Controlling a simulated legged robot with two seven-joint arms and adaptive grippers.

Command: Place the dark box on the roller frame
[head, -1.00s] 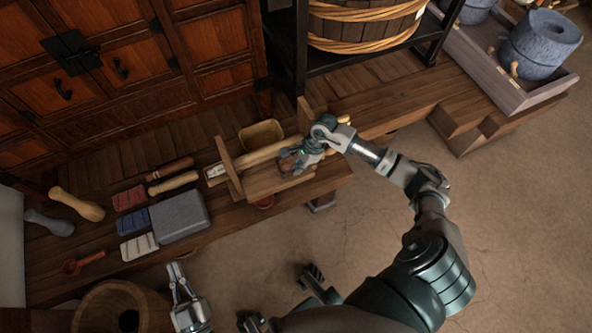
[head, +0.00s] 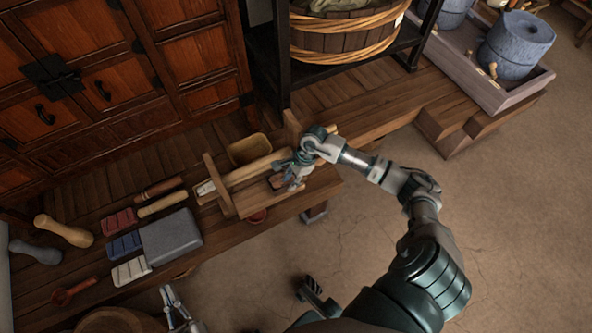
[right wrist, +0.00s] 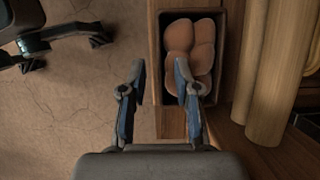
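The dark box (right wrist: 218,22) is open-topped and holds several rounded orange-brown pieces (right wrist: 190,55) in the right wrist view. It lies alongside the round wooden rollers (right wrist: 265,90) on a plank.
A grey block (head: 171,236), coloured slabs (head: 124,245), wooden handles (head: 162,204) and a red scoop (head: 73,291) lie on the bench left of the frame. A yellowish bowl (head: 249,149) stands behind it. A black rack (head: 266,75) rises behind. Open floor lies in front.

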